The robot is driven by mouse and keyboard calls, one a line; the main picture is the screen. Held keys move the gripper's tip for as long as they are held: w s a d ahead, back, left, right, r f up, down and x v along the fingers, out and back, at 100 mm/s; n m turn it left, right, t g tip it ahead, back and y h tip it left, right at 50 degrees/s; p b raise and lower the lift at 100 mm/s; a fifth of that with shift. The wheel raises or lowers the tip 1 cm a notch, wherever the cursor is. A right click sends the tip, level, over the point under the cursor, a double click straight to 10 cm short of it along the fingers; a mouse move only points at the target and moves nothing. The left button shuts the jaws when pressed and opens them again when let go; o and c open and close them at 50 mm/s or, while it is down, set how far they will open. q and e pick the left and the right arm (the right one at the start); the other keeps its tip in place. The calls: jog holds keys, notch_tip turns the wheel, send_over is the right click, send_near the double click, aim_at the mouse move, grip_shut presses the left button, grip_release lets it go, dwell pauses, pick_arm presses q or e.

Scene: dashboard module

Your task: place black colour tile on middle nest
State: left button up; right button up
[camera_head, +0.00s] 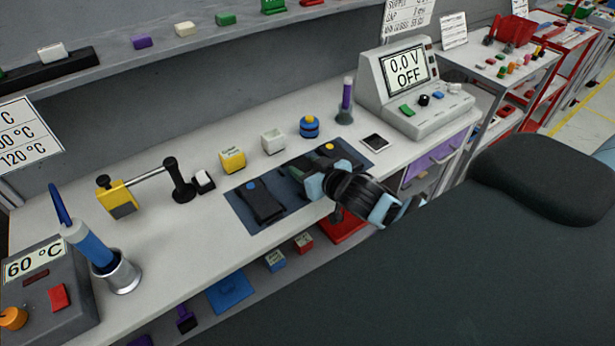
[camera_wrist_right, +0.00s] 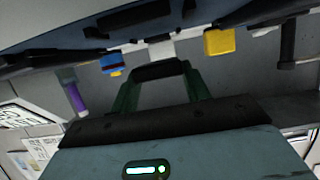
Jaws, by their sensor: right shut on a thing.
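My right gripper (camera_head: 322,165) reaches in from the right over the dark blue mat (camera_head: 238,205). In the right wrist view its two green fingers (camera_wrist_right: 160,80) are closed on a dark, bar-like black piece (camera_wrist_right: 158,71). I cannot tell for sure that it is the black colour tile. On the mat, a black fixture with a blue dot (camera_head: 262,202) is clear at the left. A yellow-dotted part (camera_head: 330,147) shows at the right, partly behind the gripper. The gripper hides the middle of the mat, so no middle nest can be made out. My left gripper is not in view.
A yellow cube (camera_head: 232,160), a white cube (camera_head: 272,141) and a blue round piece (camera_head: 309,126) stand behind the mat. A pale-framed black square (camera_head: 375,142) lies right of it, before a meter (camera_head: 410,90). A black-posted stand (camera_head: 178,180) is left.

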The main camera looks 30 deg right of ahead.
jog(key=shift+f, duration=1.75)
jog(key=shift+f, duration=0.1)
jog(key=shift+f, duration=0.15)
jog(key=o, duration=1)
